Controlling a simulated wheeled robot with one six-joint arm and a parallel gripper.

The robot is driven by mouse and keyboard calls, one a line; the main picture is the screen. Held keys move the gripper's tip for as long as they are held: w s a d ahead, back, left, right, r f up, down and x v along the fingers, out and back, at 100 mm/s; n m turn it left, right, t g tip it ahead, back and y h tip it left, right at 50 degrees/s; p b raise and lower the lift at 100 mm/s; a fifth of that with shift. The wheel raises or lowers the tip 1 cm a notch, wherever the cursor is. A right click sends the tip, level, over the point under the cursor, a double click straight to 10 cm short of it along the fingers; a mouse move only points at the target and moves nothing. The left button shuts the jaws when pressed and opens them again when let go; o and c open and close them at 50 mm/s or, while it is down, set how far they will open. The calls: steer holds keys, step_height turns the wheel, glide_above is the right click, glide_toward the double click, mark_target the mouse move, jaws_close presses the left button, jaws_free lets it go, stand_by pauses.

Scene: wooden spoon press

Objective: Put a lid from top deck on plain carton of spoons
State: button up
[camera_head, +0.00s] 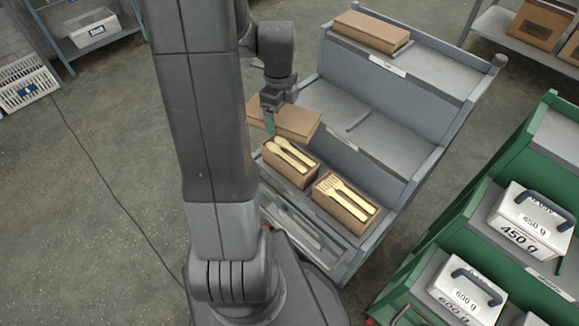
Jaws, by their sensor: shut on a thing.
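My gripper (270,118) is shut on the left edge of a brown cardboard lid (298,122). The lid hangs in the air above and behind the left carton, its far side over the grey rack. The open carton of spoons (306,176), plain brown with pale wooden spoons on top, stands at the left of the rack's lower deck. A second brown carton (361,228), showing wooden forks, stands to its right. Another brown lid or stack of lids (370,30) lies at the left of the top deck (440,66).
The grey stepped rack's middle deck (385,140) is bare apart from a thin divider. A green rack (480,215) at the right holds white weight boxes (528,222) with dark handles. Shelves with boxes stand at the back.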

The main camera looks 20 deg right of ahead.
steer(key=s+m, duration=0.1)
steer(key=s+d+f+m+b, duration=0.1)
steer(key=m, duration=0.1)
steer(key=shift+s+d, duration=0.15)
steer(key=shift+d, duration=0.15)
steer(key=b, duration=0.2)
glide_above(290, 153)
steer(key=shift+m, duration=0.3)
step_height(290, 153, down, 5)
steer(key=shift+f, duration=0.1)
steer(key=shift+f+b, duration=0.3)
steer(key=shift+f, duration=1.9)
steer(key=shift+f, duration=0.15)
steer(key=shift+f+b, duration=0.5)
steer(key=o, duration=0.9)
steer(key=shift+r, duration=0.15)
